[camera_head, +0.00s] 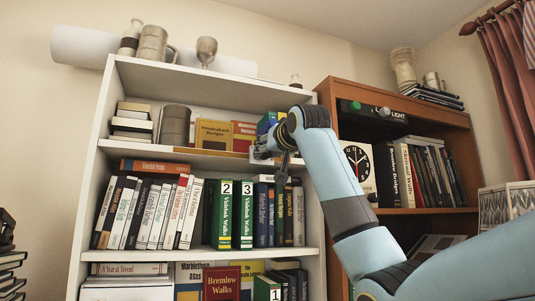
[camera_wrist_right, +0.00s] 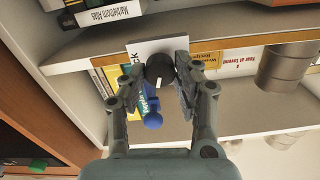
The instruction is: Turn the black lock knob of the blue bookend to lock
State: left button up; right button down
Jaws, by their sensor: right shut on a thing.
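The black lock knob (camera_wrist_right: 160,68) is a round black disc with a white mark, in the middle of the right wrist view. It sits in front of a pale plate (camera_wrist_right: 143,47). A blue part with a round end, which looks like part of the blue bookend (camera_wrist_right: 152,119), shows just below the knob. My right gripper (camera_wrist_right: 171,78) is shut on the knob, one finger on each side. In the head view my right gripper (camera_head: 276,148) is at the bookcase's upper shelf and hides the knob. Blue (camera_head: 265,123) shows just behind it. My left gripper is not in view.
The white bookcase (camera_head: 101,150) holds many books and a grey canister (camera_head: 174,126). Shelf boards lie close to the gripper.

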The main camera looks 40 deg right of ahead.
jog(key=m+b, duration=0.2)
jog(key=m, duration=0.5)
jog(key=shift+f, duration=0.15)
jog(key=m+b, duration=0.1)
jog(key=m, duration=0.3)
jog(key=shift+d+b, duration=0.1)
jog(key=shift+b, duration=0.3)
jog(key=shift+m+b, duration=0.65)
jog(key=shift+m, duration=0.95)
jog(key=c, duration=1)
grip_release()
jog(key=shift+s, duration=0.1)
